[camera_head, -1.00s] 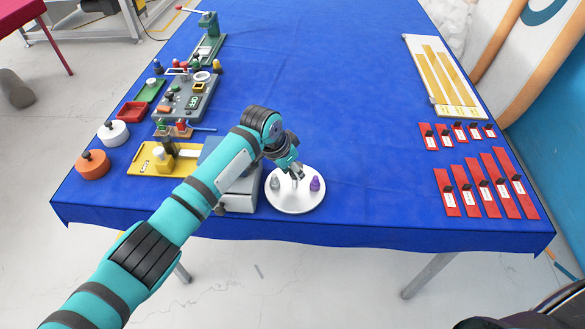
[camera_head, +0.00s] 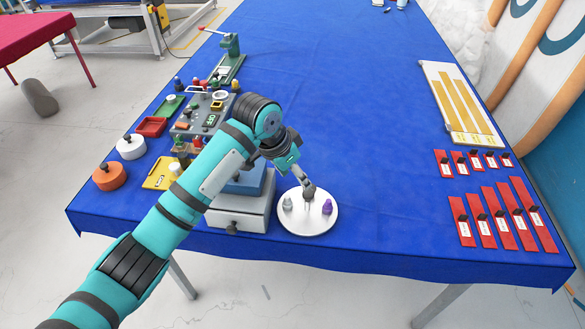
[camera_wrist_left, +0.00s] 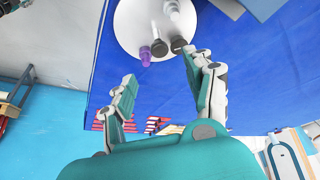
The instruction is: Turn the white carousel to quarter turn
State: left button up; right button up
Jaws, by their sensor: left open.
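The white carousel (camera_head: 302,224) is a round disc on the blue table near its front edge. It carries a grey bottle-like piece (camera_head: 287,203) on its left and a purple one (camera_head: 327,206) on its right. In the left wrist view the disc (camera_wrist_left: 130,30) shows at the top, with the purple piece (camera_wrist_left: 145,56), a dark knob-like piece (camera_wrist_left: 179,46) and a pale piece (camera_wrist_left: 171,8) on it. My left gripper (camera_head: 308,196) is over the disc's middle; in the wrist view its fingers (camera_wrist_left: 163,78) are apart with nothing between them. My right gripper is not in view.
A grey drawer box (camera_head: 240,214) stands left of the carousel. Orange (camera_head: 110,177) and white (camera_head: 131,147) round pots and a yellow tray (camera_head: 160,174) lie farther left. Red strips (camera_head: 500,214) and a yellow-striped board (camera_head: 460,103) lie right. The table's middle is clear.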

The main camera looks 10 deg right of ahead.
pick_arm(q)
jog(key=shift+v, duration=1.2)
jog(key=shift+d+f, duration=0.1)
